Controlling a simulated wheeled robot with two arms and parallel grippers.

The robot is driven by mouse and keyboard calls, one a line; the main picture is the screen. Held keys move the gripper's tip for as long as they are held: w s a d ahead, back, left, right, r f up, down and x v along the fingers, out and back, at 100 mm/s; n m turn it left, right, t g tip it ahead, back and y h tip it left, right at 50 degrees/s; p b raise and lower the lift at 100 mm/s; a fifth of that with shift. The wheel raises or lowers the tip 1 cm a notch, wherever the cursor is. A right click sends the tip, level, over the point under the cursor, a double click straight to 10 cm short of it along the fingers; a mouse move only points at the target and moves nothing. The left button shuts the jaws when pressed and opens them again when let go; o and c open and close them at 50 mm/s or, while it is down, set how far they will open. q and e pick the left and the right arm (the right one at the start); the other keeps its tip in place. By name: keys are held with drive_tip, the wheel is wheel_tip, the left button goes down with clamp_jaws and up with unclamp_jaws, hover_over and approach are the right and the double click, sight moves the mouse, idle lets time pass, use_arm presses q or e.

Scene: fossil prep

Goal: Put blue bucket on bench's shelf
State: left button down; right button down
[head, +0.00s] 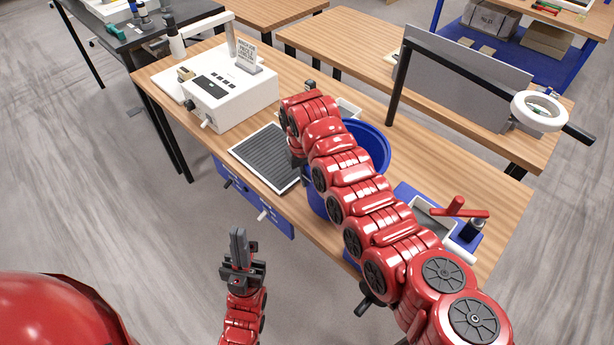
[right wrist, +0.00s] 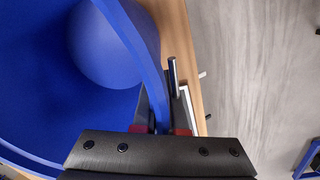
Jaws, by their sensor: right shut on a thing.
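The blue bucket (head: 376,146) is at the middle of the wooden bench (head: 420,150), near its front edge, partly hidden behind my right arm. Its lower part shows left of the arm, overlapping the bench's front edge; I cannot tell whether it rests or hangs. In the right wrist view, the bucket's wall (right wrist: 145,45) runs between the fingers of my right gripper (right wrist: 160,118), which is shut on it. In the head view the right fingertips are hidden by the arm. My left gripper (head: 239,243) is empty in front of the bench, fingers together. A blue shelf (head: 455,38) is under a bench at the upper right.
A white machine (head: 232,96) and a dark ribbed mat (head: 268,157) lie left of the bucket. A blue-based tool with a red handle (head: 459,208) stands to its right. Cardboard boxes (head: 488,22) sit on the far blue shelf. A grey panel (head: 450,85) stands behind.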

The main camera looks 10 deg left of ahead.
drive_tip(key=c, duration=1)
unclamp_jaws()
drive_tip(key=shift+f, duration=0.1)
drive_tip(key=shift+o, duration=0.2)
